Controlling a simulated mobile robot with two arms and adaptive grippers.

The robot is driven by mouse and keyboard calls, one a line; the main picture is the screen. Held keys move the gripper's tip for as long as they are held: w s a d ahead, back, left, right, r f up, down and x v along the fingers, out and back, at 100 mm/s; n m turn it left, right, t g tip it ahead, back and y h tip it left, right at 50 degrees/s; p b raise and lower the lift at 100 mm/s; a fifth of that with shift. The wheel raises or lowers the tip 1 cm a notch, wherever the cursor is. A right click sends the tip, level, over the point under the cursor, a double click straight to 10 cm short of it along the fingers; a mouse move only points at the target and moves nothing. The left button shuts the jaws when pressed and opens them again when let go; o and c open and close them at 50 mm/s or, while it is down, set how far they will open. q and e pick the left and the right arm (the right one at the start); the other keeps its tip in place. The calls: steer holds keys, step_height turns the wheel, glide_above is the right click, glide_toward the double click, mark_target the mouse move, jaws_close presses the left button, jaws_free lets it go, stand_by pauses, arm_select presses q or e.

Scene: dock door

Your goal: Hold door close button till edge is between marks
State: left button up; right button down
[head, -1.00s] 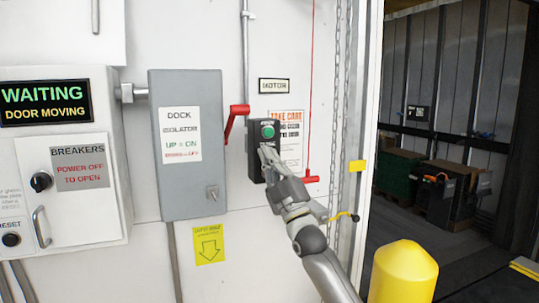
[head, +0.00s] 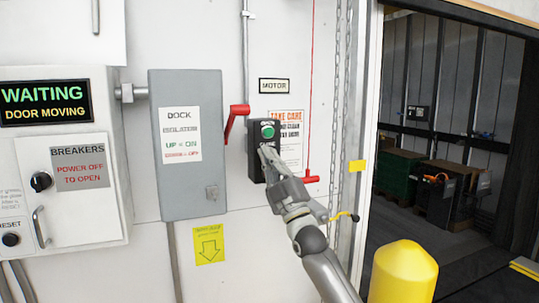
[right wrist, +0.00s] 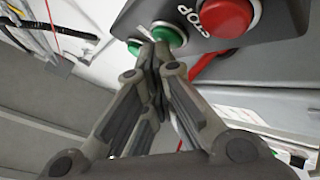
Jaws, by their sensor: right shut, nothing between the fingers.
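The dark button box (head: 256,136) hangs on the wall below the MOTOR label, with a green button (head: 268,131) at its top. The door's lower edge (head: 465,12) shows at the top right of the doorway. My left gripper is out of view.
The sign (head: 44,103) reads WAITING, DOOR MOVING. A grey isolator box (head: 187,190) with a red lever (head: 235,122) stands left of the button box. A yellow marker (head: 357,166) is on the door frame. A yellow bollard (head: 402,275) stands at lower right.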

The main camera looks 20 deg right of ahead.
steer(key=shift+s, duration=0.15)
stand_by(0.7)
steer(key=shift+s, duration=0.65)
steer(key=shift+s+a+p, duration=0.15)
steer(key=shift+s+p, duration=0.25)
steer(key=shift+s, duration=0.85)
steer(key=shift+s+a+p, duration=0.1)
steer(key=shift+s+p, duration=0.25)
steer(key=shift+s, duration=0.9)
steer(key=shift+f, duration=0.1)
